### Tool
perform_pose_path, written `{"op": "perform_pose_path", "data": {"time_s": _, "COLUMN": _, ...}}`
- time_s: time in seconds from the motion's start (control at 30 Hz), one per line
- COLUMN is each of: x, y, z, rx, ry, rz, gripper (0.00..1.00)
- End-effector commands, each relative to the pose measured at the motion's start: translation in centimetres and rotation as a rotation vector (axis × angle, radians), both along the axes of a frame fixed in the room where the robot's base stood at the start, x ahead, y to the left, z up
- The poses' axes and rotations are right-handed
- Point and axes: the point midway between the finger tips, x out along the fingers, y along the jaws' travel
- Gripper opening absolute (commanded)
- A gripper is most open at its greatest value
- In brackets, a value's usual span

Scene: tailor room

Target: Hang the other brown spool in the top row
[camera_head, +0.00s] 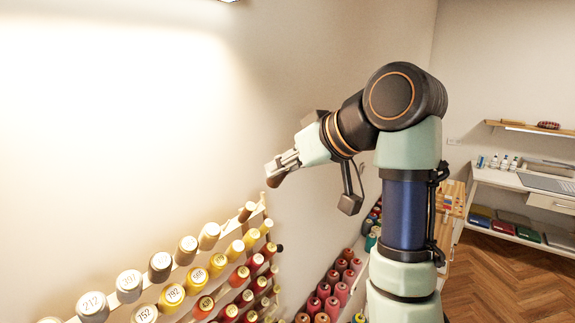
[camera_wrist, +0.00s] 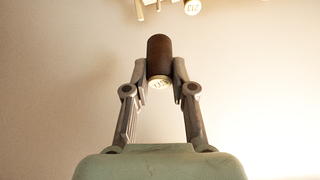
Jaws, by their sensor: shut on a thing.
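My gripper (camera_head: 285,163) is shut on a dark brown spool (camera_head: 273,179), held in the air above the right end of the thread rack. In the wrist view, the brown spool (camera_wrist: 159,52) sits upright between the two fingertips of my gripper (camera_wrist: 161,72), with a pale numbered end facing the camera. The rack's top row holds grey and tan spools (camera_head: 160,265) and a brown spool (camera_head: 247,211) near its right end. A gap shows between that brown spool and the tan spool (camera_head: 209,236) to its left. The held spool is apart from the rack.
Yellow spools (camera_head: 172,294) and red spools fill the lower rows of the rack. Another rack with red and pink spools (camera_head: 323,291) stands right of it. The wall (camera_head: 130,110) is bare above. A few rack spools (camera_wrist: 191,7) show at the wrist view's top edge.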

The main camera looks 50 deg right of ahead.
Motion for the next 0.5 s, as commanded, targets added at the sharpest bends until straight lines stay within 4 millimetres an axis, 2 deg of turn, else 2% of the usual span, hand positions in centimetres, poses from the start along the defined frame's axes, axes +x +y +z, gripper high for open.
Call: {"op": "perform_pose_path", "data": {"time_s": 0.5, "x": 1.4, "y": 0.2, "z": -2.3, "rx": 0.000, "ry": 0.000, "rz": 0.000, "gripper": 0.07}}
